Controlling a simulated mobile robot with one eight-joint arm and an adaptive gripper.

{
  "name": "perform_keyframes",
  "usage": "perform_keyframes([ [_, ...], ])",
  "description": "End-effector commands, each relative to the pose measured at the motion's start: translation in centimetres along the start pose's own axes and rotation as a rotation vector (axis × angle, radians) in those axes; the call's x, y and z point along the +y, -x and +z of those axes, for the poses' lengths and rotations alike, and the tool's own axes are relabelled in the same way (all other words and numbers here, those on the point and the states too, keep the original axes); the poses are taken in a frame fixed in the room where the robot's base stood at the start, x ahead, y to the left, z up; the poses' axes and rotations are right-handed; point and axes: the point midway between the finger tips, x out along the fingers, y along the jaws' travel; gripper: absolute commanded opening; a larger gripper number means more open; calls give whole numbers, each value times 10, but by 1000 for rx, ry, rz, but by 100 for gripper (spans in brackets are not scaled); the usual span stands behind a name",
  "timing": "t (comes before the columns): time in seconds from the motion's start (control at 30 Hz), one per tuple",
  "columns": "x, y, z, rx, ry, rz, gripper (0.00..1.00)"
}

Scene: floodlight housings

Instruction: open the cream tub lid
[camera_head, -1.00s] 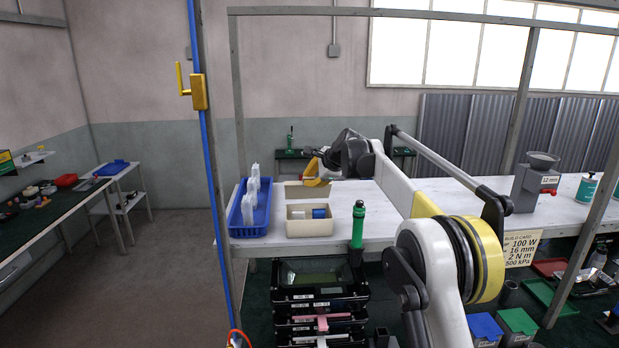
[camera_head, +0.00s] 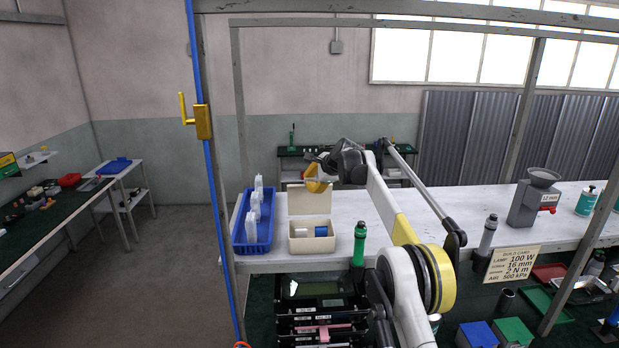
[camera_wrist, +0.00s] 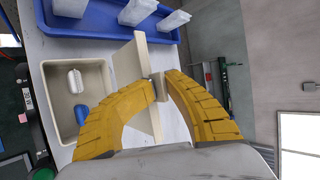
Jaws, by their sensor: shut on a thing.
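The cream tub (camera_head: 312,244) stands on the white bench with its inside showing. Its lid (camera_head: 309,203) stands raised, near upright, along the tub's back edge. In the wrist view the lid (camera_wrist: 126,65) is seen nearly edge-on beside the open tub (camera_wrist: 47,100). My gripper (camera_head: 318,184) is at the lid's upper edge. In the wrist view its yellow fingers (camera_wrist: 159,85) are shut on a small grey-brown grip on the lid. A white cylinder (camera_wrist: 75,81) and a blue cylinder (camera_wrist: 81,114) lie in the tub. The fingers hide part of the lid.
A blue tray (camera_head: 252,240) with several white parts stands left of the tub. A grey hopper device (camera_head: 532,200) stands further right. The bench between is mostly clear.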

Motion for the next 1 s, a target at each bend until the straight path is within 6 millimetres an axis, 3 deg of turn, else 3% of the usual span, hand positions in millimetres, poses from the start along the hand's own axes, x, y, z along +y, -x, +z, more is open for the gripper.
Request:
perform_keyframes([
  [0.43, 0, -1, -2, 3, 3, -1, 0],
  [0.47, 0, -1, -2, 3, 3, -1, 20],
  [0.5, 0, -1, -2, 3, 2, 0, 29],
  [1.0, 0, -1, -1, 1, 1, 1, 29],
])
